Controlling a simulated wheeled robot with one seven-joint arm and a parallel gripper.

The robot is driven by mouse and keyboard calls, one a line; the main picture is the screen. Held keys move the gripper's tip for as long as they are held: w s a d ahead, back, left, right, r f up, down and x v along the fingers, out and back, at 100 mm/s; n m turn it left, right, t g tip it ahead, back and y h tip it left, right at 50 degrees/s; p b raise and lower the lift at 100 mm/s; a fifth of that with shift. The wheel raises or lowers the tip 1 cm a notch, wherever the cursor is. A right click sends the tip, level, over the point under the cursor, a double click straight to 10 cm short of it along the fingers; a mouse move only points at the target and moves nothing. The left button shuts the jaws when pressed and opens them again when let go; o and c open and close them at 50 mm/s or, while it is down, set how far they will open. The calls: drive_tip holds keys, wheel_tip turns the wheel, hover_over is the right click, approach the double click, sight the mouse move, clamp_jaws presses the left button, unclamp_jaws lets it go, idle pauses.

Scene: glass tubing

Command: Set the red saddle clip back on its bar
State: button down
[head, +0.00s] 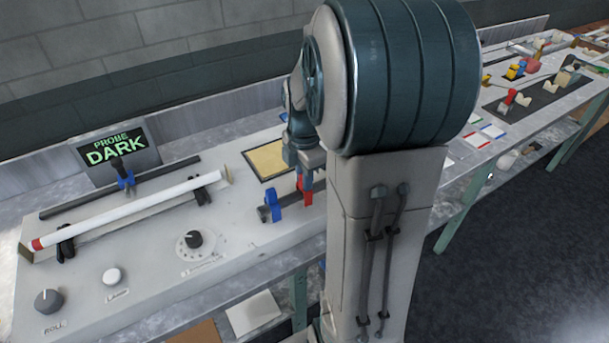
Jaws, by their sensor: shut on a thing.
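The red saddle clip (304,193) shows in the head view just left of my arm column. My gripper (306,174) points down from above and is shut on the clip's upper part. The clip is upright, at or against a short dark bar (290,198); I cannot tell whether it sits on the bar or just in front of it. A blue clip (272,205) stands at the left end of the same bar. My arm hides the bar's right end.
A long white tube (130,212) with a red end lies on dark supports to the left. Behind it are a dark rail (75,203) and a screen (117,148) reading "PROBE DARK". A tan pad (268,159) lies behind the bar. Knobs (195,241) line the front.

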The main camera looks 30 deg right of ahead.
drive_tip(key=c, duration=1.3)
unclamp_jaws()
wheel_tip(320, 180, up, 20)
drive_tip(key=p, duration=0.4)
drive_tip(key=shift+p, duration=0.3)
drive_tip(key=shift+a+f, duration=0.1)
drive_tip(key=s+a+f+m+t, duration=0.2)
drive_tip(key=s+a+m, duration=0.3)
drive_tip(key=m, duration=0.4)
drive_tip(key=s+a+f+m+t, duration=0.1)
drive_tip(key=s+a+f+m, duration=0.4)
drive_tip(key=m, duration=0.4)
drive_tip(key=s+a, duration=0.1)
drive_tip(key=s, duration=0.1)
drive_tip(key=shift+s+a+f+t, duration=0.25)
drive_tip(key=shift+s+a+t, duration=0.05)
drive_tip(key=shift+s+t, duration=0.1)
